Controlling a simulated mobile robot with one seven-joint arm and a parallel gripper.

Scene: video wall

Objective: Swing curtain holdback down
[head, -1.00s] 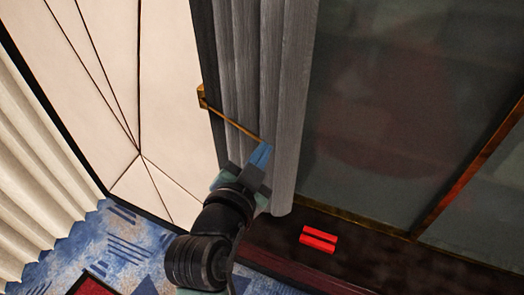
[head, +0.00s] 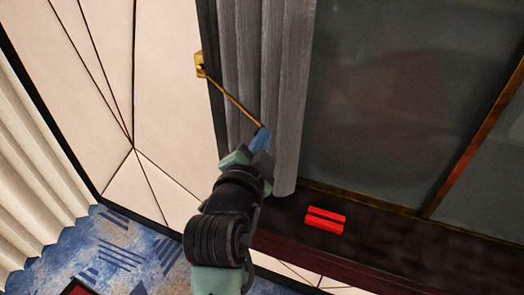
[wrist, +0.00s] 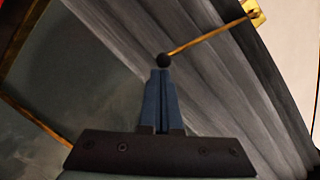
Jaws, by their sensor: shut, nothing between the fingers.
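The curtain holdback is a thin gold rod (head: 232,97) on a gold wall bracket (head: 201,65) beside the grey curtain (head: 290,90). In the head view it slants down to the right across the curtain. In the wrist view the rod (wrist: 208,38) ends in a dark round knob (wrist: 163,60). My gripper (head: 263,136) has blue fingers, pressed together and empty. In the wrist view the fingertips (wrist: 163,72) are right at the knob, seemingly touching it; I cannot tell for certain. The fingers hide the rod's end in the head view.
A red object (head: 325,219) lies on the dark ledge (head: 375,240) at the curtain's foot. Dark glass panels (head: 400,100) with brown frames fill the right. White wall panels (head: 165,120) and a cream curtain (head: 35,170) stand left. Blue patterned carpet (head: 125,250) is below.

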